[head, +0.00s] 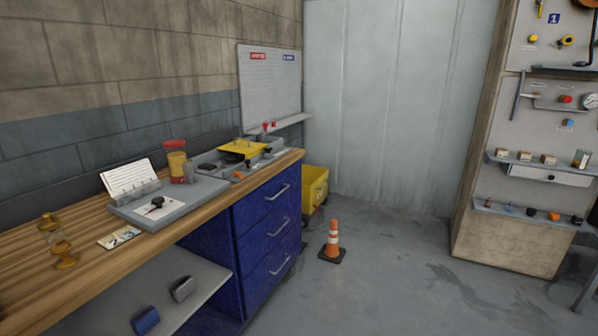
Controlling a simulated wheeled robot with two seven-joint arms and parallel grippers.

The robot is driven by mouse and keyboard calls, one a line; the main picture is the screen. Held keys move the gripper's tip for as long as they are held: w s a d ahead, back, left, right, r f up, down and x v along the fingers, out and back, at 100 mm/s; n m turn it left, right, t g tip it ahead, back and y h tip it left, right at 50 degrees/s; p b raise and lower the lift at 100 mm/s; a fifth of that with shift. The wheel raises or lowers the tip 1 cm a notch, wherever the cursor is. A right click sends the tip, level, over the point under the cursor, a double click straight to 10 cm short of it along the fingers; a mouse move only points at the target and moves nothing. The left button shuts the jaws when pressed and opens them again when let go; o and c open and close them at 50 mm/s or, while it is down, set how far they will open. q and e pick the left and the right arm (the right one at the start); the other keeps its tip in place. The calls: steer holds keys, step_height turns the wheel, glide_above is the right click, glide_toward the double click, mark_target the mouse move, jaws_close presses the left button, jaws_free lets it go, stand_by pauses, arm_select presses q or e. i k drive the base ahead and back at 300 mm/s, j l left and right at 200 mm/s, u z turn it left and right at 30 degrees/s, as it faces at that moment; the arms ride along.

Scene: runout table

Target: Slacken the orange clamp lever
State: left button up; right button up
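Neither my left nor my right gripper shows in the head view. A wooden workbench (85,235) runs along the left wall. On it lies a grey plate (190,200) with a small dark-handled part (155,203) on top. A small orange piece (238,175) sits at the front edge of a grey tray (208,162) farther along the bench. It is too small to tell whether it is the orange clamp lever or how it is set.
A yellow box (243,147) rests over the tray, and a red-topped yellow jar (176,162) stands nearby. A brass-coloured stand (61,245) is at the near left. Blue drawers (265,235) sit under the bench.

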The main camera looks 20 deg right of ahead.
mark_target(237, 174)
steer(key=z, duration=0.35)
steer(key=i+l, duration=1.25)
steer(key=i, duration=0.2)
